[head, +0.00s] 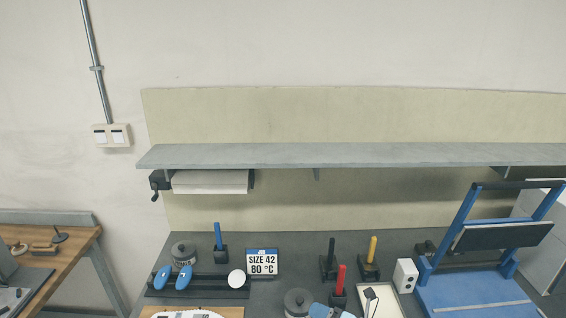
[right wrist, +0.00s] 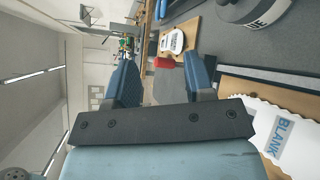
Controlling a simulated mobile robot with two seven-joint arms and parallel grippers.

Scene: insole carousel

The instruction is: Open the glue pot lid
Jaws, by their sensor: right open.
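In the right wrist view, part of a grey pot (right wrist: 252,12) with letters ending in "UE" shows at the top right, cut off by the frame. My left gripper is not in view.
A second dark pot (head: 297,303) appears just left of my right gripper. Red (head: 341,280), black and yellow-handled tools stand to the right. A blue press (head: 470,293) fills the right end.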

